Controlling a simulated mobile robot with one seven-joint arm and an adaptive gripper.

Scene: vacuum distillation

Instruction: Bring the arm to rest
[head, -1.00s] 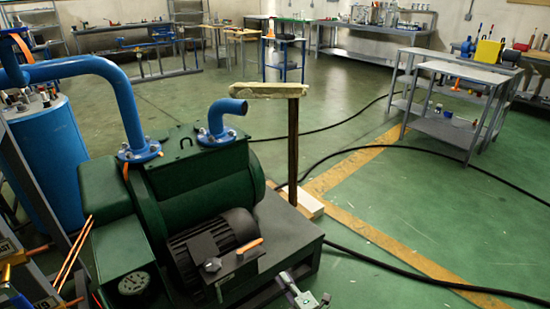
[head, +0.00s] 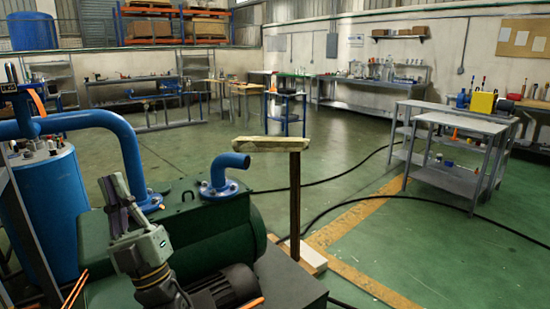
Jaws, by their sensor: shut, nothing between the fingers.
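My gripper (head: 113,184) is in the head view at the left, raised in front of the green pump (head: 185,222). Its dark fingers point up and slightly left, and they are shut with nothing between them. My grey wrist and forearm rise to it from the bottom of the picture and hide part of the pump and its motor. The gripper appears clear of the blue pipe (head: 110,128) behind it, though the exact gap cannot be told.
A T-shaped post (head: 294,205) stands right of the pump. A blue tank (head: 48,205) is at the left. Grey tables (head: 462,122) stand at the right. Black hoses (head: 400,197) cross the green floor, which is otherwise open in the middle.

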